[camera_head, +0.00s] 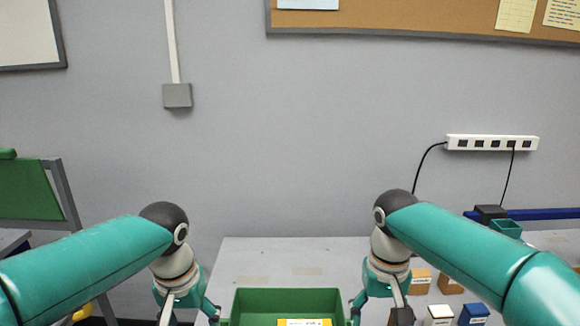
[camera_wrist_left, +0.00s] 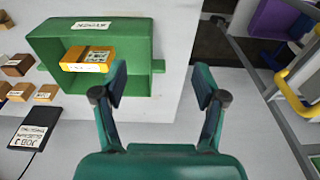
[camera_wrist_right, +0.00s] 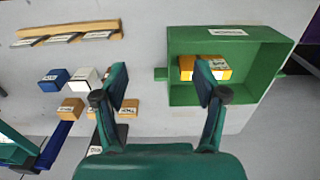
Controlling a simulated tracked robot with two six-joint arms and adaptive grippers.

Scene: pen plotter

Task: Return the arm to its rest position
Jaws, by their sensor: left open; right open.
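My right gripper (camera_head: 380,308) hangs at the lower right of the head view, beside the green bin (camera_head: 285,298). My left gripper (camera_head: 187,308) hangs at the lower left, on the bin's other side. Both are cut off by the bottom edge. In the left wrist view my left gripper (camera_wrist_left: 160,82) is open and empty, with the bin (camera_wrist_left: 140,42) at upper left. In the right wrist view my right gripper (camera_wrist_right: 162,82) is open and empty, with the bin (camera_wrist_right: 252,88) at right. A yellow-orange labelled box (camera_wrist_left: 90,60) lies inside the bin; it also shows in the right wrist view (camera_wrist_right: 187,67).
A blue block (camera_head: 474,313), a white block (camera_head: 439,314) and orange-brown blocks (camera_head: 420,280) stand on the grey table (camera_head: 240,262) at right. A dark job card (camera_wrist_left: 33,131) lies near the bin. A power strip (camera_head: 491,142) is on the wall.

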